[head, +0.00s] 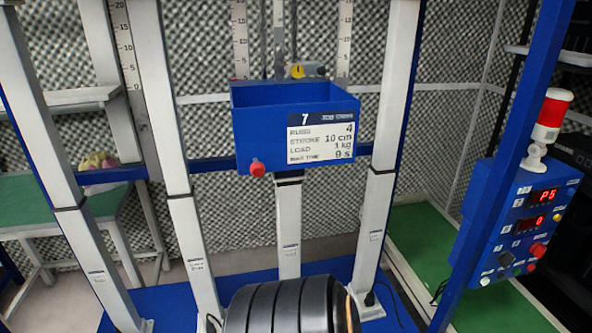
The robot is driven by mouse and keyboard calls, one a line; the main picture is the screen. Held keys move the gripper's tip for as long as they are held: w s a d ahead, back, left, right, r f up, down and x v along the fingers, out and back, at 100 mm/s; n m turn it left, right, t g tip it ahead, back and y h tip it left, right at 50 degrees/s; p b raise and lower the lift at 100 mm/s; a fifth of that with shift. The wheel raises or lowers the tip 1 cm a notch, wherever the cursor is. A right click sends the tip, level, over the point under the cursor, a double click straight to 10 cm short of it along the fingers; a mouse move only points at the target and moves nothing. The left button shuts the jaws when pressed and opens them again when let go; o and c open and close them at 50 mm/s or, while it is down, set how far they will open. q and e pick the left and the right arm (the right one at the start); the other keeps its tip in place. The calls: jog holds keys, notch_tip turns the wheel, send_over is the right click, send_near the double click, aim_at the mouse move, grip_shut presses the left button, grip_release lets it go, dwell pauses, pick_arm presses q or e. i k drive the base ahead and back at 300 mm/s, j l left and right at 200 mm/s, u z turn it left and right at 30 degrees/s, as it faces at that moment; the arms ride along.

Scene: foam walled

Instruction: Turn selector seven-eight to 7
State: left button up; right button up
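No part labelled as selector seven-eight can be read in the head view. A yellow round knob (297,71) sits on a grey mount behind the top edge of a blue box; its setting is too small to read. A blue control box (518,215) at the right has red displays reading P5 (543,196) and 0 (536,222). A dark knob (506,259) and a red button (538,250) are on its lower face. Neither of my grippers is in view.
The blue box (255,125) bears a sign headed 7 (321,137) and a red button (257,168). Pale posts (375,215) flank it. A black ribbed round thing (285,308) fills the bottom middle. A red and white beacon (550,118) stands atop the control box.

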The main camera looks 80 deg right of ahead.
aim_at(505, 258)
jog(key=z, duration=4.15)
